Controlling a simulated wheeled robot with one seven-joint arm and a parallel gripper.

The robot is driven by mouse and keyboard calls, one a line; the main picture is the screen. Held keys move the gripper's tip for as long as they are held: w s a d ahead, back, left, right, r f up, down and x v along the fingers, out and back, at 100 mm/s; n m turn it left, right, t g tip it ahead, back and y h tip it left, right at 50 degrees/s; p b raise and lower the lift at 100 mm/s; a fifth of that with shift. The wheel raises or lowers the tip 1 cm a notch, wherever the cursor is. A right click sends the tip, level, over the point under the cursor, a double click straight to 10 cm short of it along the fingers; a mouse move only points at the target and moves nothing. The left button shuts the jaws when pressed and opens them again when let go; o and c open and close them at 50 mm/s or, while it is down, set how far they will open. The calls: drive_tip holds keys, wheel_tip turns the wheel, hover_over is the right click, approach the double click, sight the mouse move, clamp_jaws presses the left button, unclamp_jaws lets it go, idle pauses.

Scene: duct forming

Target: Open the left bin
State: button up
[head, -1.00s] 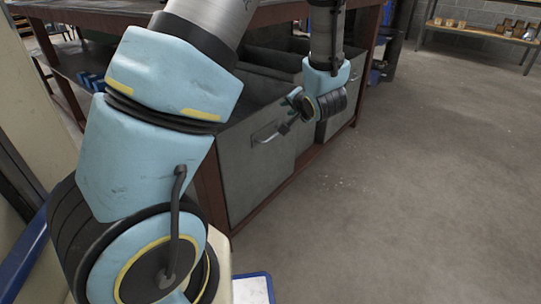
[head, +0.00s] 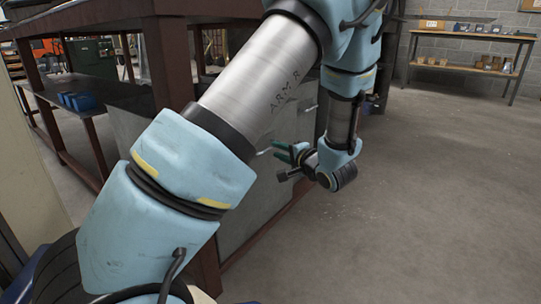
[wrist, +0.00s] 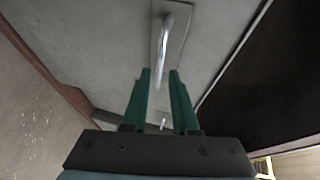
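The left bin (head: 240,205) is a grey metal bin under the workbench; my arm covers much of its front in the head view. My gripper (head: 283,152) has green fingers and is in front of the bins, pointing left in the head view. In the wrist view my gripper (wrist: 160,72) is open and empty, its two fingers apart. A metal bar handle (wrist: 165,45) on a grey panel shows just beyond the fingertips, roughly in line with the gap. A smaller second handle (wrist: 163,122) shows between the fingers. I see no contact with either handle.
The dark red workbench frame (head: 175,55) stands around the bins. Blue containers (head: 80,101) sit on its lower shelf at left. The concrete floor (head: 420,210) to the right is clear. A table with small boxes (head: 470,70) stands at the far wall.

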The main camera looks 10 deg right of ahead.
drive_tip(key=shift+b+x, duration=0.9)
drive_tip(key=shift+x, duration=1.6)
clamp_jaws()
